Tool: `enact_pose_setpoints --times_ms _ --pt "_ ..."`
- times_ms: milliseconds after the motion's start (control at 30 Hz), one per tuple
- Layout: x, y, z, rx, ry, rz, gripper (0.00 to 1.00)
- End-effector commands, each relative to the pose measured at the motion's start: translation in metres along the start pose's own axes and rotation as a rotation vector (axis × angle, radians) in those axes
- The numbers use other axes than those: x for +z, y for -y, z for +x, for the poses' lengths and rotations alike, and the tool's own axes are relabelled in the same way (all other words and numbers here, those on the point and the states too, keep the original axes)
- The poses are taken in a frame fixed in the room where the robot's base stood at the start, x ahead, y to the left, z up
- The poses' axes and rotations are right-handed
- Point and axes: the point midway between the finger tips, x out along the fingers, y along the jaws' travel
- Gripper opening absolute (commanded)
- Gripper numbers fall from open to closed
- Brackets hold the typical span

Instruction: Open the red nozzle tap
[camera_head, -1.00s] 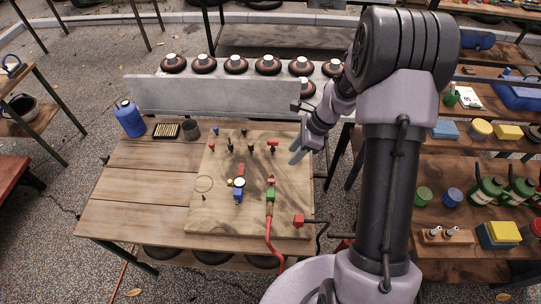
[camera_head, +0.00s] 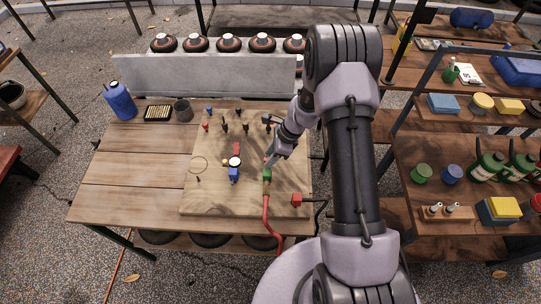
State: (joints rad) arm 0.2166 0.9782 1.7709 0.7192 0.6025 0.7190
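A wooden board (camera_head: 215,203) on the table carries several small coloured fittings. A green block (camera_head: 267,176) with a red hose (camera_head: 267,218) running from its near side stands right of the board's middle. A small red part (camera_head: 267,160) shows just beyond the green block, largely covered by my gripper; it may be the red nozzle tap, but I cannot tell for sure. My gripper (camera_head: 272,158) reaches in from the right, above or at this red part. Contact and finger opening are too small to make out.
A round gauge (camera_head: 234,162) sits with a blue part (camera_head: 234,175) and a red part (camera_head: 237,149) left of my gripper. A red box (camera_head: 297,200) is at the board's right edge. A blue bottle (camera_head: 120,101) stands far left. The table's left side is clear.

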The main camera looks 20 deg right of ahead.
Motion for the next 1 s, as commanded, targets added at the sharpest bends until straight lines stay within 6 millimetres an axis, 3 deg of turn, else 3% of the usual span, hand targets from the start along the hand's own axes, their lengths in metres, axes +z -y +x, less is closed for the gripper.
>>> enact_pose_setpoints --times_ms 33,167,200,633,1000 --pt "0.0 0.0 -0.0001 0.0 0.0 0.0 0.27" --pt "0.0 -0.0001 -0.0002 0.0 0.0 0.0 0.01" --pt "0.0 -0.0001 -0.0002 0.0 0.0 0.0 0.0" --pt "0.0001 0.0009 -0.0006 0.02 0.0 -0.05 0.0" --pt "0.0006 0.0039 0.0006 0.131 0.0 -0.316 0.0"
